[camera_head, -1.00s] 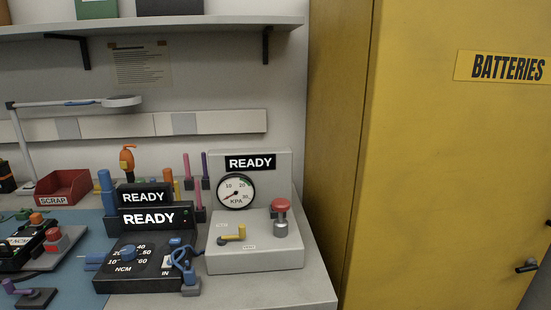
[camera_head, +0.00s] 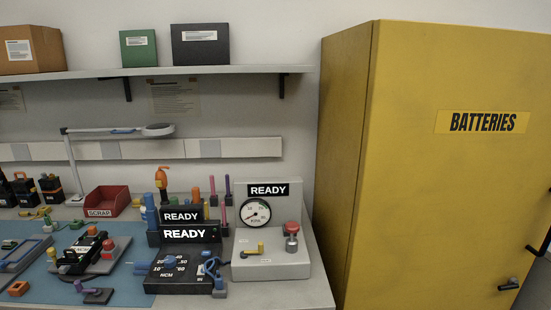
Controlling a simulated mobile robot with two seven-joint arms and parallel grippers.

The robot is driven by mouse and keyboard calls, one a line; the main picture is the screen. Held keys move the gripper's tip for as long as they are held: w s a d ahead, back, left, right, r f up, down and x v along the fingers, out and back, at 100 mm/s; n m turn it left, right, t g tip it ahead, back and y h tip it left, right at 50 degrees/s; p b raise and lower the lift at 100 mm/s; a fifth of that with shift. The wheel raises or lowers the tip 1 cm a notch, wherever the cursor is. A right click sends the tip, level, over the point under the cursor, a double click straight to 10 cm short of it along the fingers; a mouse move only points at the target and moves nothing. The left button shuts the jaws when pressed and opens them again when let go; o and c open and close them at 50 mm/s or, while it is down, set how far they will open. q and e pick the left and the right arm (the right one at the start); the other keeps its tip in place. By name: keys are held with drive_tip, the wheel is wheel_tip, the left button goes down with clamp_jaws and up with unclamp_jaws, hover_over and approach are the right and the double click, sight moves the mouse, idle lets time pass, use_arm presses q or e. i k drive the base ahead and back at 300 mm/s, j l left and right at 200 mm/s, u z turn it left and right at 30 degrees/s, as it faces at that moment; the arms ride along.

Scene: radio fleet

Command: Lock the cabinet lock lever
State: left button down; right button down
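The yellow cabinet (camera_head: 440,200) marked BATTERIES stands at the right, its front door looking closed. A small dark lever (camera_head: 509,284) sits low on the door near the right of the view. A second dark handle (camera_head: 540,240) is cut off by the right edge. I cannot tell whether the lever stands locked or unlocked. Neither of my grippers is in view.
A workbench fills the left, with a grey gauge box (camera_head: 270,258), a black READY unit (camera_head: 185,268), a red scrap bin (camera_head: 108,200) and a lamp (camera_head: 157,130). A shelf (camera_head: 150,72) with boxes hangs above. The bench's right end is close to the cabinet.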

sight(513, 282)
drive_tip(key=z, duration=1.5)
drive_tip(key=i+l+u, duration=0.2)
drive_tip(key=l, duration=0.45)
drive_tip(key=i+l+u, duration=0.25)
drive_tip(key=l, duration=0.45)
drive_tip(key=i+l+u, duration=0.2)
drive_tip(key=l, duration=0.55)
drive_tip(key=i+l+u, duration=0.2)
drive_tip(key=l, duration=0.55)
drive_tip(key=l+u, duration=0.2)
drive_tip(key=l, duration=0.55)
